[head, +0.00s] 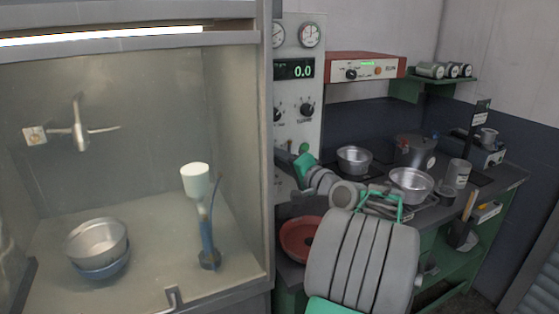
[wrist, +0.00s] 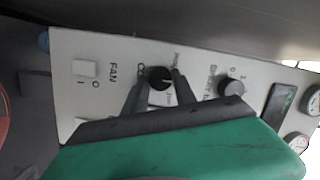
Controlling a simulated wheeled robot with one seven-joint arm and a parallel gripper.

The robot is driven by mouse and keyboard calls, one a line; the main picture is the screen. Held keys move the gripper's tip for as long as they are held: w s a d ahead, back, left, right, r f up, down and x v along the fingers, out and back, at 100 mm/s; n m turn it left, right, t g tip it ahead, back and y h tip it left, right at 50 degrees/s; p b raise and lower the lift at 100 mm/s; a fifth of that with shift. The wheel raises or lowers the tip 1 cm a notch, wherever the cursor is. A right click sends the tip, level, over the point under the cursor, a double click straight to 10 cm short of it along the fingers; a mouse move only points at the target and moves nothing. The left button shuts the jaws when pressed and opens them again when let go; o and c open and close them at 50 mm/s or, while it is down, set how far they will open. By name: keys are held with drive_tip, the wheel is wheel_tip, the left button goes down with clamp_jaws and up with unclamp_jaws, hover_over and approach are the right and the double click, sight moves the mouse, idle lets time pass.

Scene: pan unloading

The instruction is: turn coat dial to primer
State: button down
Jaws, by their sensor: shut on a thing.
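In the wrist view, the coat dial (wrist: 161,77) is a round black knob on a pale control panel, beside lettering that starts with "CO". My gripper (wrist: 158,84) has one dark finger on each side of the knob and is shut on it. Small words stand around the dial but are too blurred to read, so I cannot tell which setting it points to. In the head view, my arm reaches to the lower part of the control panel (head: 312,88); the fingers and the coat dial are not clearly visible there.
A FAN switch (wrist: 85,69) and another black knob (wrist: 232,88) flank the dial. The spray booth's frame (head: 267,150) stands close left of my arm. A red bowl (head: 293,238) sits below, and metal pans (head: 411,180) stand on the bench at right.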

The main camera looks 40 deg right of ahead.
drive_tip(key=shift+n+b, duration=0.4)
drive_tip(key=shift+a+r+n+g+h+b, duration=0.15)
drive_tip(key=shift+n+g+h+b, duration=0.2)
drive_tip(key=shift+n+b, duration=1.4)
drive_tip(key=shift+d+r+n+g+h+b, duration=0.15)
drive_tip(key=shift+n+g+b, duration=0.3)
drive_tip(key=shift+n+b, duration=1.25)
drive_tip(key=shift+a+r+n+g+h+b, duration=0.15)
drive_tip(key=shift+n+g+b, duration=0.25)
drive_tip(key=shift+n+b, duration=1.3)
drive_tip(key=shift+b, duration=0.3)
drive_tip(key=c, duration=1.5)
unclamp_jaws()
drive_tip(key=o, duration=0.5)
drive_tip(key=shift+f+m, duration=0.1)
drive_tip(key=shift+m, duration=0.15)
